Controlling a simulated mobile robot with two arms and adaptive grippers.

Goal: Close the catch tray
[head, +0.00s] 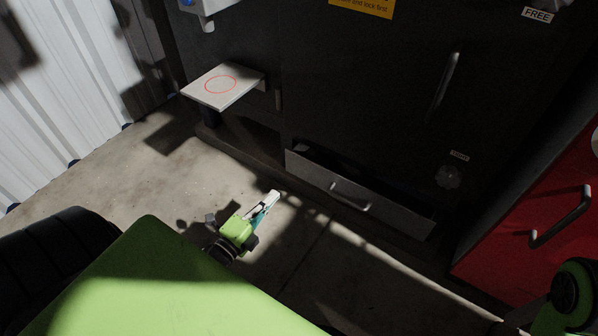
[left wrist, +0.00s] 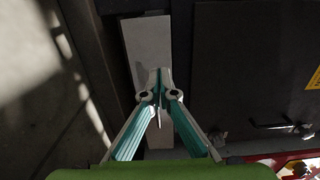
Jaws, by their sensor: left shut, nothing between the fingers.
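The catch tray (head: 325,177) is a low drawer with a grey front and a bar handle (head: 350,197), at the foot of a black cabinet. It stands pulled out, with a dark gap behind its front. My left gripper (head: 275,194) is shut and empty, low over the floor, just left of the tray's left end in the head view. In the left wrist view the closed fingertips (left wrist: 159,76) overlap the pale tray front (left wrist: 148,45) and hide part of it. I cannot tell whether they touch it. My right gripper's fingers are not seen.
A pale shelf with a red ring (head: 221,86) juts from the black cabinet at upper left. A dark knob (head: 448,177) sits above the tray's right end. A red cabinet (head: 545,200) with a handle stands at right. The concrete floor (head: 150,180) at left is clear.

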